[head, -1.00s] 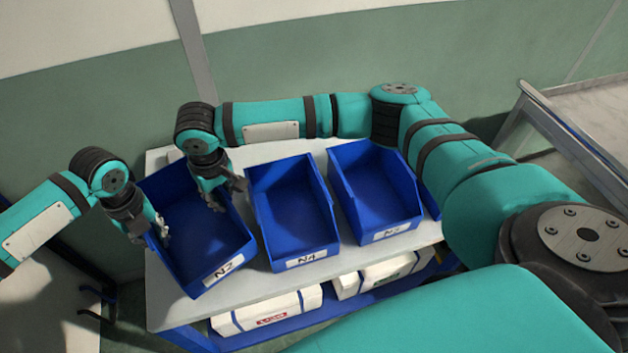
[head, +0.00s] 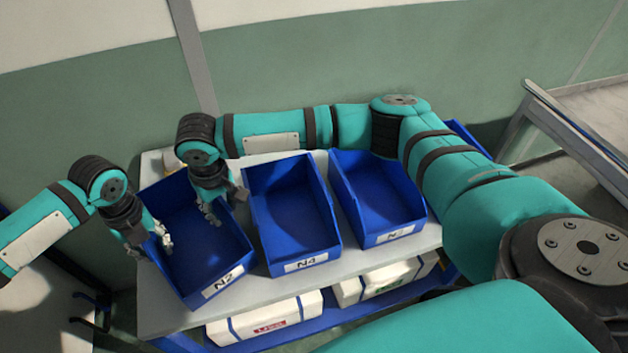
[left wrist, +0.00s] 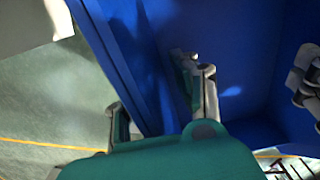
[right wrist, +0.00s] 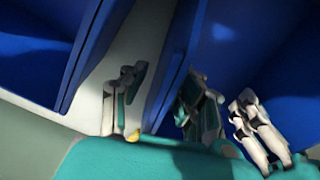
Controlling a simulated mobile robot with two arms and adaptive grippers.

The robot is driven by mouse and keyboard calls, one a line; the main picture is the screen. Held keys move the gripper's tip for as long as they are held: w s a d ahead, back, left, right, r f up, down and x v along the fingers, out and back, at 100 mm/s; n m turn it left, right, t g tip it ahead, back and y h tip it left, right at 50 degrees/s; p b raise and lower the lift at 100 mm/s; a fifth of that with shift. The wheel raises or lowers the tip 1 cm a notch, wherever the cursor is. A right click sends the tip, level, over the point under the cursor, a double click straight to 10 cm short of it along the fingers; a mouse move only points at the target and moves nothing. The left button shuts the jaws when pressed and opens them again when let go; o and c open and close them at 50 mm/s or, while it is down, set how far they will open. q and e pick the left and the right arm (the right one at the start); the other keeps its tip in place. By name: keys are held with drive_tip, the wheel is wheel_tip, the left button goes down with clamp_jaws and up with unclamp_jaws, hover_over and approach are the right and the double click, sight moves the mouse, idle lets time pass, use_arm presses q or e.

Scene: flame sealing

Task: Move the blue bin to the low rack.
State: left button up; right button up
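Several blue bins stand on a white-topped blue rack (head: 162,318). The leftmost bin, labelled N2 (head: 222,283), sits at a slight angle to its neighbour. My left gripper (head: 156,243) is at its left wall. In the left wrist view its fingers (left wrist: 160,110) are spread on either side of the wall of the bin (left wrist: 245,60). My right gripper (head: 222,200) is at the right wall. In the right wrist view its fingers (right wrist: 165,105) stand apart, one inside and one outside the wall (right wrist: 178,60). I cannot tell which structure is the low rack.
Bin N4 (head: 292,215) stands close to the right of N2, with another bin (head: 378,200) beyond it. White boxes (head: 265,318) lie on the lower shelf. A metal-edged table (head: 590,120) is at the right. A pale surface (head: 40,320) is at the lower left.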

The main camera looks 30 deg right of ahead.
use_arm(q)
wheel_tip(320, 180, up, 11)
drive_tip(key=shift+r, duration=0.25)
use_arm(e)
drive_tip(key=shift+r, duration=0.2)
drive_tip(key=r, duration=0.3)
drive_tip(key=s+r, duration=0.1)
drive_tip(key=r, duration=0.7)
drive_tip(key=shift+s+d+r, duration=0.1)
drive_tip(key=shift+s+r, duration=0.15)
